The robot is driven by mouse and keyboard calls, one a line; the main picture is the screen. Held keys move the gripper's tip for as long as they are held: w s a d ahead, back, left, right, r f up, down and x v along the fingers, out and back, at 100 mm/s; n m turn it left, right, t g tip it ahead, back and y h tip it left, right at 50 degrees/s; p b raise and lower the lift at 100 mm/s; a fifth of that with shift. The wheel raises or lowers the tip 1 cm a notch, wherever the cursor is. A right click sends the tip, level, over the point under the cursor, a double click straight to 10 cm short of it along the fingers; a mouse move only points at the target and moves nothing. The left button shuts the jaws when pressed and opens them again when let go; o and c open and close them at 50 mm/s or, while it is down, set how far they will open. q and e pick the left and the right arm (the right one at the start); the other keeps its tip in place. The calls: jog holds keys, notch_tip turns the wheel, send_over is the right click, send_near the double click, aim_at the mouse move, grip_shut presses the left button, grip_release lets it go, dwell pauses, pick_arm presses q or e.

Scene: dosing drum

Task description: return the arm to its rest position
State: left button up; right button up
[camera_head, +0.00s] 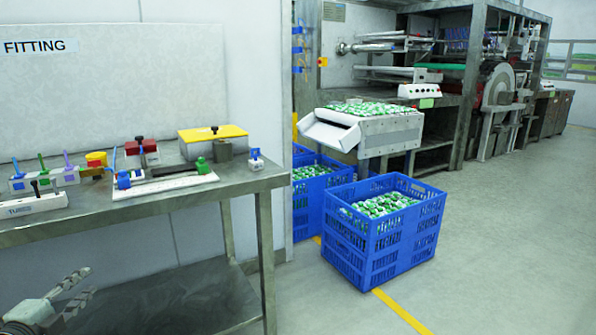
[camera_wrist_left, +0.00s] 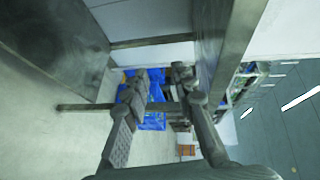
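My left gripper (camera_head: 84,283) is at the lower left of the head view, in front of the steel workbench (camera_head: 150,210) and below its top. Its two fingers are apart with nothing between them. In the left wrist view the open fingers (camera_wrist_left: 161,74) also show empty, with a bench leg and blue crates beyond them. My right gripper is in neither view.
The bench top holds small coloured fixtures, a yellow-lidded box (camera_head: 212,132) and a white strip (camera_head: 166,185). A blue crate (camera_head: 385,245) of green-and-white items stands on the floor right of the bench. Open floor (camera_head: 510,240) lies farther right.

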pick_arm(q)
jog(key=s+d+f+n+g+y, duration=0.1)
jog(key=s+f+n+g+y, duration=0.15)
jog(key=f, duration=0.35)
jog(key=s+f+n+g+y, duration=0.1)
jog(key=s+f+n+g, duration=0.1)
jog(key=s+f+n, duration=0.3)
jog(key=s+d+f+n+g+h, duration=0.2)
jog(key=s+d+f+n+g, duration=0.5)
jog(key=s+d+f, duration=1)
jog(key=shift+s+f+g, duration=0.3)
jog(key=shift+f+g, duration=0.15)
jog(key=shift+g, duration=0.2)
jog(key=shift+n+h, duration=0.25)
